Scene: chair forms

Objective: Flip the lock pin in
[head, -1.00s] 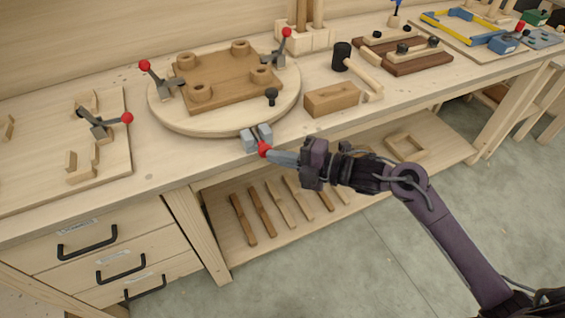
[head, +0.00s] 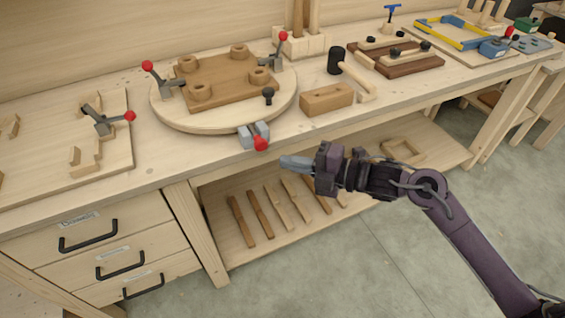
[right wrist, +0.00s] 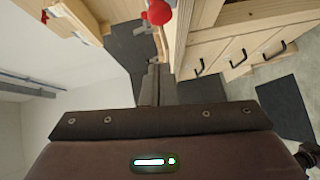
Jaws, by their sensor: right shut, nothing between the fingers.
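The lock pin has a red knob (head: 260,144) and sits in a grey block (head: 247,136) at the front edge of the round wooden turntable (head: 200,124). The knob points toward the table's front edge. In the right wrist view the red knob (right wrist: 159,12) shows at the top, beyond my fingertips. My right gripper (head: 284,162) is shut and empty, just right of the knob and a little lower in the head view, with a small gap between them. The fingers also show in the right wrist view (right wrist: 157,85). My left gripper is not in view.
The turntable bears a brown wooden plate (head: 222,85) and two red-tipped toggle clamps. A wooden block (head: 327,99) and a black-headed mallet (head: 337,61) lie to the right. Drawers and an open lower shelf are below the tabletop. The space before the bench is free.

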